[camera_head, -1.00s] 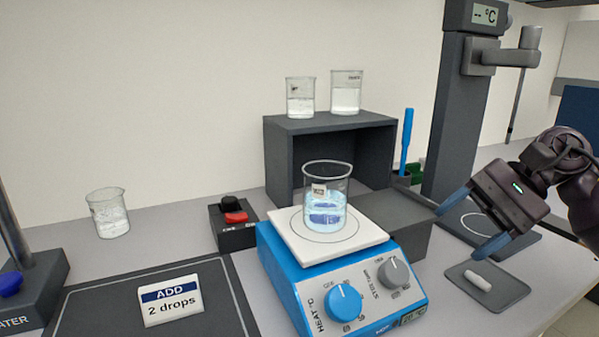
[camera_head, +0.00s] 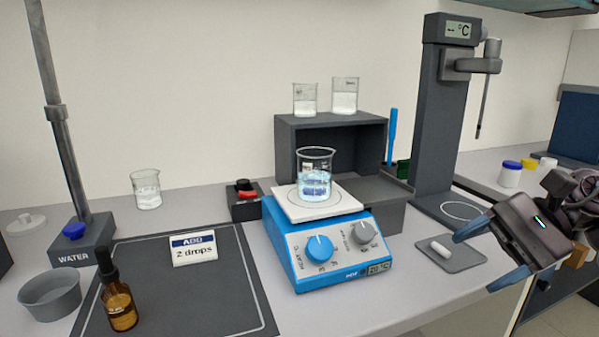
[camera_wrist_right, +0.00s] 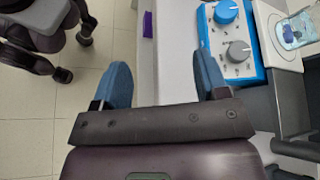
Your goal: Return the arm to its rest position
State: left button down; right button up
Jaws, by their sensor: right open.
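My right gripper (camera_head: 482,258) is at the right of the head view, in front of the small grey tray with a white stick. Its two blue fingers are spread apart with nothing between them. In the right wrist view the same gripper (camera_wrist_right: 163,75) is open over the edge of the white bench, with the floor to the left. My left gripper is not in the head view.
A beaker of bluish liquid (camera_head: 315,187) stands on the blue hot plate (camera_head: 326,253). The small tray (camera_head: 462,262) and thermometer stand (camera_head: 440,120) are near the right gripper. A dropper bottle (camera_head: 119,305), grey bowl (camera_head: 50,297) and "ADD 2 drops" card (camera_head: 194,250) are at left.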

jog(key=s+a+f+m+t+y, duration=0.1)
jog(key=a+f+m+t+y, duration=0.1)
jog(key=f+m+t+y, duration=0.5)
jog(key=s+a+f+m+t, duration=0.15)
jog(key=f+m, duration=0.35)
jog(key=m, duration=0.6)
jog(key=s+d+f+m+t+h, duration=0.2)
jog(key=s+f+m+t+h, duration=0.4)
jog(key=m, duration=0.8)
jog(key=s+d+f+m+t+h, duration=0.25)
jog(key=f+m+t+h, duration=0.4)
jog(key=m, duration=0.65)
jog(key=s+d+f+m+g+h, duration=0.1)
jog(key=s+f+m+g+h, duration=0.7)
jog(key=s+f+m, duration=0.7)
pick_arm(q)
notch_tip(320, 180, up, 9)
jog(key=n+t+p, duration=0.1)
jog(key=p, duration=1.1)
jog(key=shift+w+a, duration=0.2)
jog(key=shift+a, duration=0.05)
pick_arm(e)
notch_tip(320, 180, up, 9)
jog(key=s+m, duration=0.1)
jog(key=shift+s+d+r+y, duration=0.15)
jog(key=shift+s+d+y, duration=0.05)
jog(key=shift+y, duration=0.15)
